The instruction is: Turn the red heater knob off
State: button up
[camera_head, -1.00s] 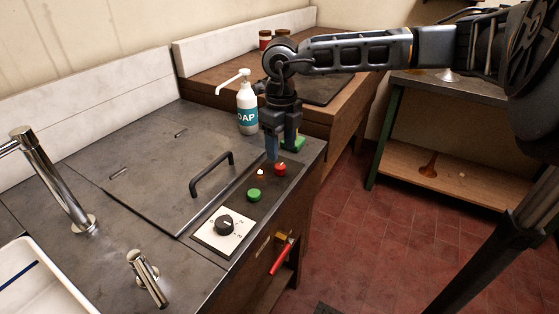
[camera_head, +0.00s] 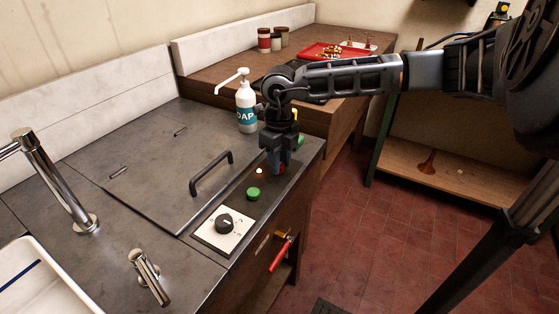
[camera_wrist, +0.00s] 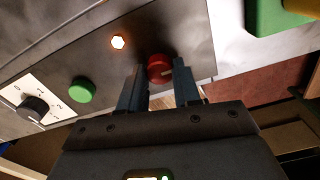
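The red heater knob (camera_wrist: 160,68) is on the dark control panel, with a pale mark on its face. In the head view the red knob (camera_head: 282,169) is mostly hidden behind my fingers. My gripper (camera_wrist: 159,84) points down over it and is open, one blue-grey finger on each side of the knob. In the head view my gripper (camera_head: 277,168) is low over the panel. I cannot tell whether the fingers touch the knob.
A green button (camera_head: 253,194) and a black dial (camera_head: 224,224) on a white plate share the panel. A lid handle (camera_head: 212,174) and soap bottle (camera_head: 246,105) stand nearby. A red-handled valve (camera_head: 281,254) is on the front. A red tray (camera_head: 318,51) lies behind.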

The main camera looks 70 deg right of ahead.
jog(key=c, duration=0.5)
jog(key=shift+c, duration=0.2)
jog(key=shift+f+n+b, duration=0.1)
jog(key=shift+n+b, duration=0.3)
jog(key=shift+b, duration=0.2)
jog(key=n+b, duration=0.2)
jog(key=shift+f+b, duration=0.15)
jog(key=shift+b, duration=0.2)
jog(key=n+b, duration=0.4)
jog(key=b, duration=0.1)
jog(key=n+b, duration=0.4)
jog(key=n, duration=0.1)
jog(key=shift+d+n, duration=0.1)
jog(key=shift+n, duration=0.3)
jog(key=n, duration=0.1)
jog(key=n+b, duration=0.1)
jog(key=n, duration=0.1)
jog(key=n+b, duration=0.1)
jog(key=n, duration=0.1)
jog(key=shift+r, duration=0.25)
jog(key=shift+n, duration=0.3)
